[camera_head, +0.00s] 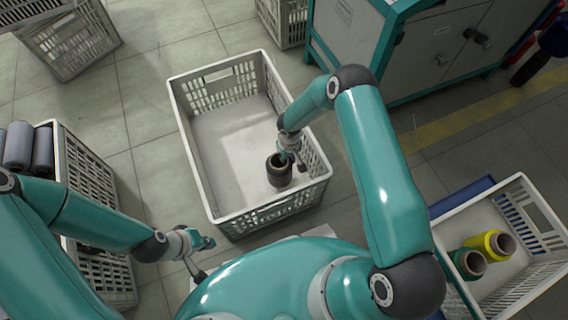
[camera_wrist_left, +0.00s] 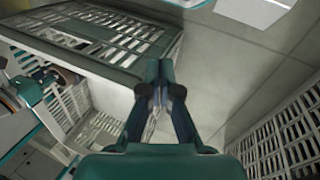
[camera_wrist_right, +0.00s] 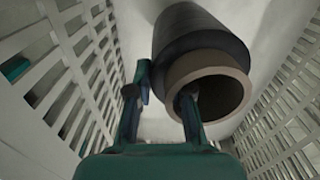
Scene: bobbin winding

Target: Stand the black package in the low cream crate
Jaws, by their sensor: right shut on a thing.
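The black package (camera_head: 279,175), a dark yarn roll on a brown tube, is upright inside the low cream crate (camera_head: 222,140), near its front right corner. It looks to be at the crate floor, but I cannot tell if its base touches. My right gripper (camera_head: 288,154) is shut on the tube's upper rim, one finger inside the bore and one outside. In the right wrist view the package (camera_wrist_right: 205,45) fills the upper middle, with the gripper (camera_wrist_right: 165,92) at its tube end. My left gripper (camera_head: 206,243) is shut and empty outside the crate's front left.
A crate with grey rolls (camera_head: 18,145) stands at the left. Another crate at the right holds a green package (camera_head: 467,262) and a yellow package (camera_head: 491,244). A teal-framed cabinet (camera_head: 420,50) stands behind. The crate floor left of the package is clear.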

